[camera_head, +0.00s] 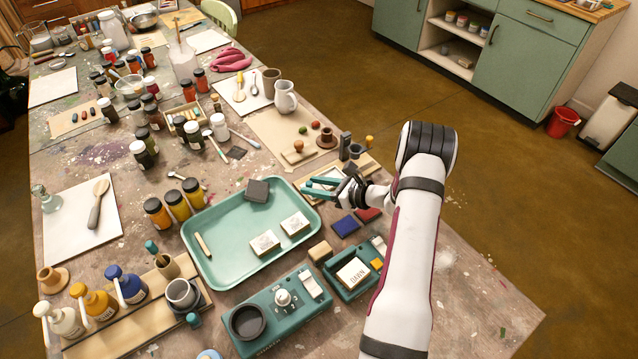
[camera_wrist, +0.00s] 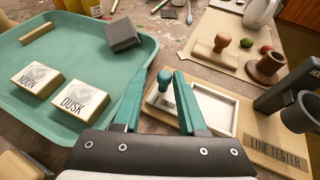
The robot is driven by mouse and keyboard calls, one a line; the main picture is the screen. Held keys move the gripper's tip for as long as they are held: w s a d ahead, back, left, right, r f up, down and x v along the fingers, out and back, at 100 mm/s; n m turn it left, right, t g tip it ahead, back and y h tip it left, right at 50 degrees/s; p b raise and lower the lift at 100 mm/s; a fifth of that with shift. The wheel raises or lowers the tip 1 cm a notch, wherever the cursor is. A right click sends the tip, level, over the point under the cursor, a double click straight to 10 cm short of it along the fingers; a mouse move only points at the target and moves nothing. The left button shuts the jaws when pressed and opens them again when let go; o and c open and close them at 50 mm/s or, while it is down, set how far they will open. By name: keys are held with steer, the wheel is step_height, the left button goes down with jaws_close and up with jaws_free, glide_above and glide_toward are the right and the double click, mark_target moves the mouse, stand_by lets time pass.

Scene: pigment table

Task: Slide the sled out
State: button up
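A wooden base marked LINE TESTER (camera_wrist: 275,150) is at the right of the wrist view, with a dark post and a grey cup-like part beside it. A shallow white tray (camera_wrist: 218,120), which looks like the sled, lies on the wood.
A teal tray (camera_head: 225,226) with labelled blocks and a grey block lies left of my gripper. A stamp (camera_head: 298,149) and a wooden spool (camera_head: 327,138) stand on a board behind. Teal devices (camera_head: 278,318) stand in front. Jars crowd the table's left.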

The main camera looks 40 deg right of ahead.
steer(key=shift+o, duration=1.1)
steer(key=shift+s+d, duration=0.1)
steer(key=shift+d, duration=0.05)
steer(key=v, duration=1.5)
steer(key=shift+s+r, duration=0.25)
